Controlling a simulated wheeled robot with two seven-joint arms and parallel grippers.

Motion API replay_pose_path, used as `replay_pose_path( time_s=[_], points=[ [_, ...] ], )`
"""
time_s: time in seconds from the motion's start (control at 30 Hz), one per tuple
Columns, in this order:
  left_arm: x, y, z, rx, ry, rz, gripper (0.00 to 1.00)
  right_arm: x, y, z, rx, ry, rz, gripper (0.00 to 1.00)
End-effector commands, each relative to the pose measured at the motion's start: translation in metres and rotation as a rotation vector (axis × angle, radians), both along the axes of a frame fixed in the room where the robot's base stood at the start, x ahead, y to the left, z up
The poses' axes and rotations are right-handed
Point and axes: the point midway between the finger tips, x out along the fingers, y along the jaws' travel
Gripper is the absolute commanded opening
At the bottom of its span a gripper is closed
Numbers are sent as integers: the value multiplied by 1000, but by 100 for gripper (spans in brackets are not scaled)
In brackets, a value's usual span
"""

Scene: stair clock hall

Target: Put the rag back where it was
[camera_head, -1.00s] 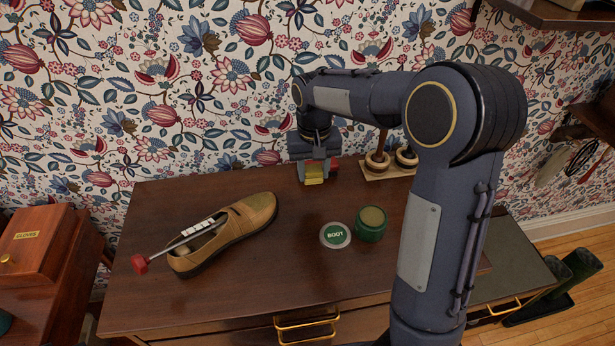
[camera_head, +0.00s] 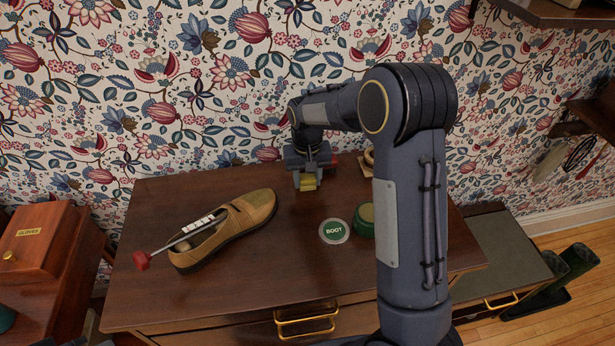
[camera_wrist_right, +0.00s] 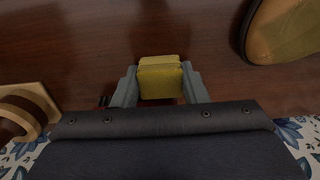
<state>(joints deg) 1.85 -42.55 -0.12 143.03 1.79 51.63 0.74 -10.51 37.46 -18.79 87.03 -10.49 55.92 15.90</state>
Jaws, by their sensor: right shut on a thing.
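The rag is a folded yellow cloth (camera_head: 308,182). My right gripper (camera_head: 308,176) is shut on it near the back of the dark wooden table (camera_head: 290,260). In the right wrist view the rag (camera_wrist_right: 160,78) sits between the two grey fingers, with the tabletop beyond it. I cannot tell whether the rag touches the table. A tan shoe (camera_head: 245,225) lies to the left of the gripper, with a red-knobbed tool (camera_head: 142,261) in it. My left gripper is not in view.
A round lid marked BOOT (camera_head: 334,231) and a green tin (camera_head: 363,222) are in front of the gripper. A wooden stand (camera_wrist_right: 22,105) is at the left of the wrist view. The front left tabletop is clear.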

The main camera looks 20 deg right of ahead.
Motion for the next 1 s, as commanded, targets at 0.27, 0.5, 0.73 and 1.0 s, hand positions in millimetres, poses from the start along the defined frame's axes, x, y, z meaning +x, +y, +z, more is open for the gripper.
replay_pose_path(
  time_s=[0.27,0.5,0.73,1.0],
  points=[
    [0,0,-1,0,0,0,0,0,0,-1,0,1,0,61],
    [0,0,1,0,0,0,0,0,0,1,0,0,0,61],
    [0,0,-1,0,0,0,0,1,0,30,1,-5,1,61],
    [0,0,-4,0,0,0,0,1,0,88,1,-4,0,61]
  ],
)
